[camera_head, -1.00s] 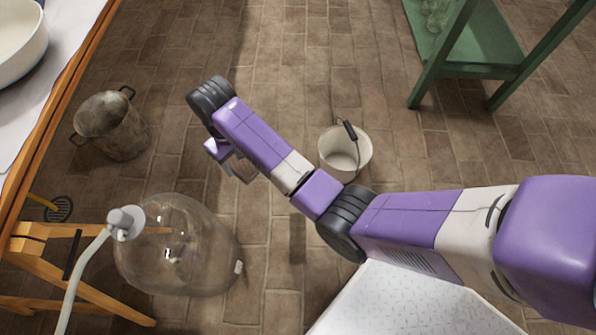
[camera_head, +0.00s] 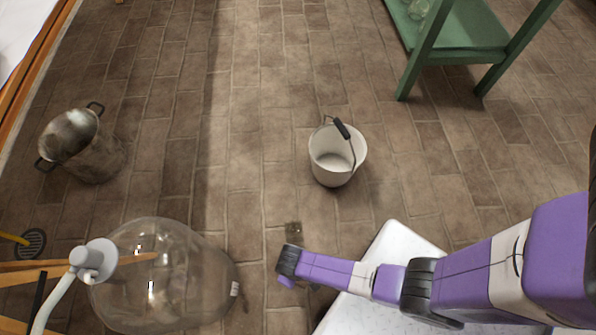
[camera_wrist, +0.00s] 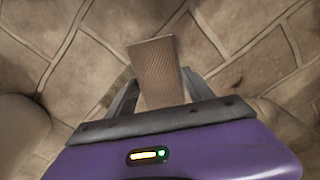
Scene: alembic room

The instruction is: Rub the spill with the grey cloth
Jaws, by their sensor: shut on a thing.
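In the wrist view, my gripper (camera_wrist: 160,92) is shut on the cloth (camera_wrist: 156,62), a flat brownish-grey rectangle between the two fingers. Brick floor fills the view behind it; I cannot tell whether the cloth touches it. In the head view, my wrist is at the lower centre and hides most of the gripper and the cloth. A small dark patch (camera_head: 293,232) lies on the floor just beyond my wrist; it looks like the spill, though its edges are unclear.
A white bucket (camera_head: 335,165) stands beyond the patch. A large glass vessel (camera_head: 165,280) is to the left, near my wrist. A metal pot (camera_head: 85,150) stands at far left, a green table (camera_head: 465,45) at back right.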

